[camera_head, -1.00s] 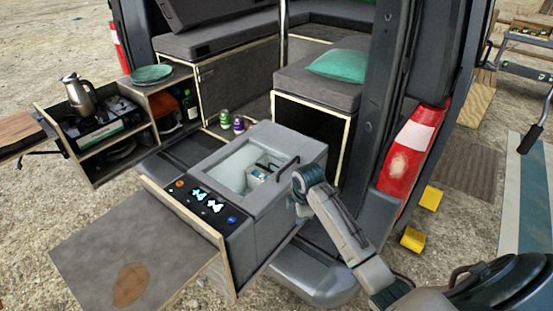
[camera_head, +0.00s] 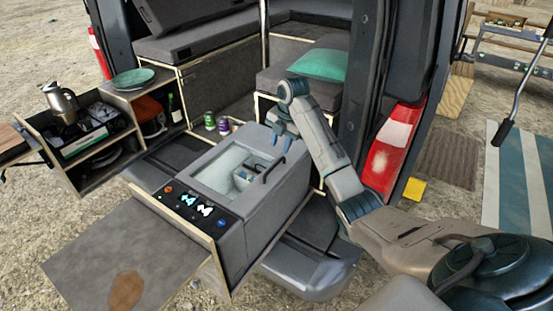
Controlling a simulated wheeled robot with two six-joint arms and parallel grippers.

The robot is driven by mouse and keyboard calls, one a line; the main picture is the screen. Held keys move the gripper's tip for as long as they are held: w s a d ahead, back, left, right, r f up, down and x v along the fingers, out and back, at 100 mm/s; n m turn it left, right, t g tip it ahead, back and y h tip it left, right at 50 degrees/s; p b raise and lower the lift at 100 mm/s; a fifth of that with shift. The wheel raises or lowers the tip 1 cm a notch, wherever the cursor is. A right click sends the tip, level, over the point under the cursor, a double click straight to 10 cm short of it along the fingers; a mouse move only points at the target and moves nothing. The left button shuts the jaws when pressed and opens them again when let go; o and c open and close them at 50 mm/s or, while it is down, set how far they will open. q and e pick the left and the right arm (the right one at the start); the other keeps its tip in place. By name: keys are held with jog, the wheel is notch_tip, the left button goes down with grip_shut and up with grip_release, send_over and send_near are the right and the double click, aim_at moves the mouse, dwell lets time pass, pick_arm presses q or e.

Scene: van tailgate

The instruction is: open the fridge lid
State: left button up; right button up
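The grey fridge box (camera_head: 262,215) sits on the pulled-out drawer at the van's rear. Its top has a pale framed panel (camera_head: 219,165), with a small blue-white item (camera_head: 245,178) showing inside it. I cannot tell whether I see this through a clear lid or an opening. My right gripper (camera_head: 281,142) points down over the far right corner of the fridge, just beyond the handle. Its bluish fingertips are apart with nothing visible between them. My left gripper is not in view.
A control panel (camera_head: 190,206) and a flat board (camera_head: 110,255) lie in front of the fridge. Cans (camera_head: 210,121) stand behind it. A side unit (camera_head: 105,165) with a kettle (camera_head: 61,101) is at left. The van's door pillar (camera_head: 365,90) stands close to my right arm.

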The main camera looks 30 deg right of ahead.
aim_at(276, 165)
jog(key=f, duration=0.2)
jog(key=w+f+p, duration=0.1)
jog(key=f, duration=0.1)
jog(key=f+p, duration=0.1)
jog(key=f, duration=0.2)
jog(key=shift+w+a, duration=0.15)
jog(key=shift+a, duration=0.2)
jog(key=shift+w+f, duration=0.15)
jog(key=shift+f, duration=0.55)
grip_shut()
